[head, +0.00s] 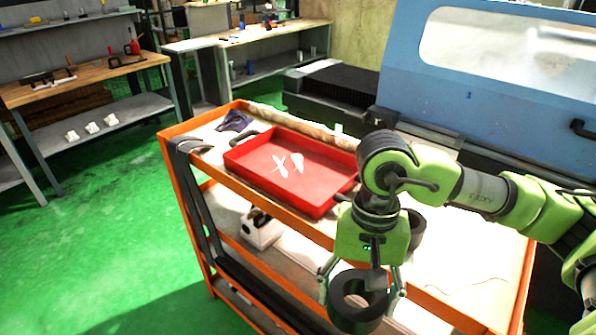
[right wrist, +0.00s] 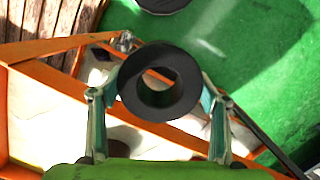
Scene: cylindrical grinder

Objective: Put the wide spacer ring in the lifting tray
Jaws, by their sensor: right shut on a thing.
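A thick dark ring, which looks like the wide spacer ring (head: 347,316), is between the fingers of my right gripper (head: 362,292). The right gripper is shut on it and holds it over the front edge of the orange cart. In the right wrist view the ring (right wrist: 158,115) sits between both fingers, with its hole facing the camera. The red lifting tray (head: 262,178) lies on the cart top, left of and behind the gripper. Two white marks show on its floor, and it holds no ring. My left gripper is out of view.
Another dark ring-like part (head: 416,228) stands on the cart behind my right gripper, partly hidden. A blue machine (head: 490,75) stands behind.

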